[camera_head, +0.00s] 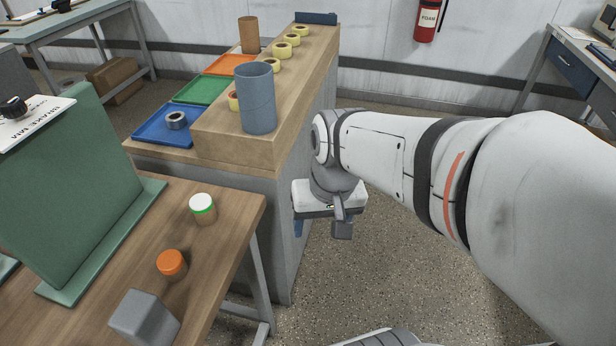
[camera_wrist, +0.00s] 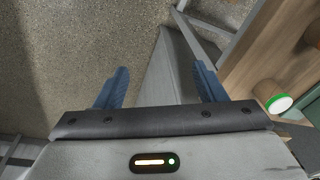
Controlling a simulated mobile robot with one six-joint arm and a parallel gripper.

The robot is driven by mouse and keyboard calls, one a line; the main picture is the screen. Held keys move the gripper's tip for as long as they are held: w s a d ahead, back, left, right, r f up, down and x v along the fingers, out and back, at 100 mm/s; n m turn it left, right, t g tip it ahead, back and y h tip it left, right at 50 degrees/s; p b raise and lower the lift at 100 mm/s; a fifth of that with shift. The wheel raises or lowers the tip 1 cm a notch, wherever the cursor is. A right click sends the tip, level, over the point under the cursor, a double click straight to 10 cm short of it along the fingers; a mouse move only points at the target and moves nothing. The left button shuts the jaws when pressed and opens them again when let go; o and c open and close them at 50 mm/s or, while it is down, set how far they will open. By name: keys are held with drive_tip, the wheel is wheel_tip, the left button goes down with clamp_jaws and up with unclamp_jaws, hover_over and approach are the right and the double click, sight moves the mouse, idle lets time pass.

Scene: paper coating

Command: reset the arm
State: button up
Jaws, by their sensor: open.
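My gripper (camera_wrist: 158,86) shows in the wrist view with its two blue fingers spread apart and nothing between them. It points down past the grey side of a cabinet towards the speckled floor. In the head view my arm reaches in from the right, and the gripper hangs beside the cabinet's right side, over open floor. Only a small bit of blue finger shows there, against the cabinet side; the fingertips are mostly hidden.
The cabinet top (camera_head: 300,75) bears a blue-grey cylinder (camera_head: 256,100), a brown cylinder (camera_head: 248,35), yellow rolls and blue (camera_head: 150,132), green and orange trays. A wooden table (camera_head: 225,222) at left holds a white-lidded jar (camera_head: 202,207), orange-lidded jar (camera_head: 171,264) and grey block (camera_head: 140,318). Floor (camera_head: 400,260) is clear.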

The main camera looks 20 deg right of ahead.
drive_tip(key=shift+s+d+r+n+t+h, duration=0.1)
drive_tip(key=shift+s+d+n+t+h, duration=0.1)
drive_tip(key=shift+d+n, duration=0.15)
drive_tip(key=shift+s+d+r+n+t+h, duration=0.1)
drive_tip(key=shift+d+n+t+h, duration=0.1)
drive_tip(key=shift+d+n, duration=0.1)
